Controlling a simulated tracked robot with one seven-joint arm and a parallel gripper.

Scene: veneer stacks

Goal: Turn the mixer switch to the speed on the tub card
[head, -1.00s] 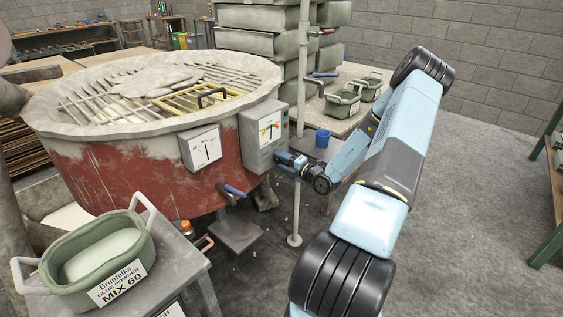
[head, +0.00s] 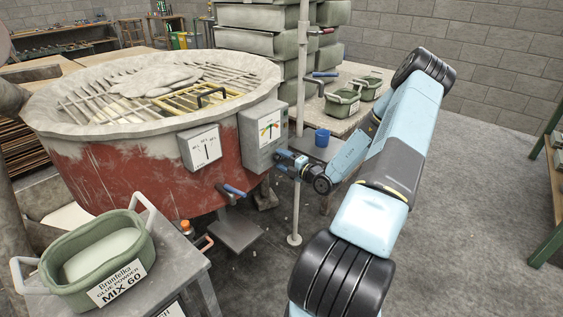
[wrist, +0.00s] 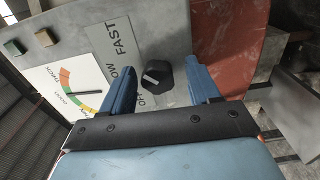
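The mixer switch is a black knob (wrist: 158,76) on the grey control box (head: 262,138). The wrist view shows its white pointer line and a label plate (wrist: 122,55) with OFF, SLOW and FAST beside it; the line is towards the label side, around the SLOW to OFF words. My gripper (head: 280,162) is at the box's right side. Its two blue fingers are open, one on each side of the knob, with gaps visible. The green tub (head: 100,255) at lower left carries a white card (head: 117,284) reading "Brunfelka GLUE POWDER MIX 60".
The box has a coloured dial (wrist: 68,95) and two square buttons. The red mixer drum (head: 130,175) with its grille stands behind. A thin upright pole (head: 297,205) stands close to my gripper.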

